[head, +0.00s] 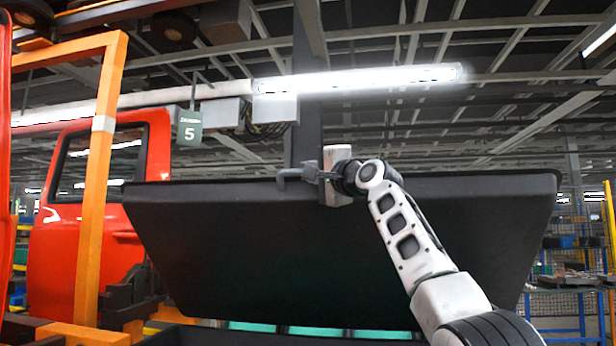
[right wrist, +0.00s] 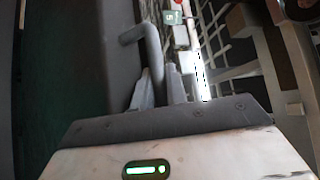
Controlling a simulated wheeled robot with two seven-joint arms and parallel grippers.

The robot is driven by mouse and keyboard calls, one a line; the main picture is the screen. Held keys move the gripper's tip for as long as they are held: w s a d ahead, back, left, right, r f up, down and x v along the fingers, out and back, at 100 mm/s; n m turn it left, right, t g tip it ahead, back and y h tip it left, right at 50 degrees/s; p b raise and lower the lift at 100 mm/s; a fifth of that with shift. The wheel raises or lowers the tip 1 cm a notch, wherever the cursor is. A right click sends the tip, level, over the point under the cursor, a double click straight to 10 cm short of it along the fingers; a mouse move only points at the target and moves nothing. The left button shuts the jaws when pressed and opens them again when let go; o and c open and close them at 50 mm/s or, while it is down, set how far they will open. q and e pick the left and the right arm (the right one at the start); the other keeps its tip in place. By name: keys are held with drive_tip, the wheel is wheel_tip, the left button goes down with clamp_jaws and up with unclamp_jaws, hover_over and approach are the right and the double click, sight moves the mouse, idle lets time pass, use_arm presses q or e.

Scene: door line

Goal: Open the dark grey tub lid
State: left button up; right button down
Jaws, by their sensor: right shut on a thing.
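The dark grey tub lid (head: 330,255) fills the middle of the head view. It is raised and tilted, its broad underside facing me and its handle edge at the top. A grey bent handle (head: 290,177) sits at the top edge, left of my right gripper (head: 318,174). My right gripper is shut on this handle. In the right wrist view the handle (right wrist: 150,45) rises from between the fingers (right wrist: 163,88), and the dark lid (right wrist: 65,60) lies to the left. My left gripper is not in view.
Teal strips (head: 320,332) show below the lid's lower edge. A red vehicle door (head: 75,235) and an orange frame post (head: 98,180) stand at left. A dark vertical post (head: 306,90) rises behind the lid. Blue racks (head: 560,300) stand at far right.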

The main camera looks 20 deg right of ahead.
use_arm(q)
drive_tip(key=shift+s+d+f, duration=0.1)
use_arm(e)
drive_tip(key=shift+a+f, duration=0.1)
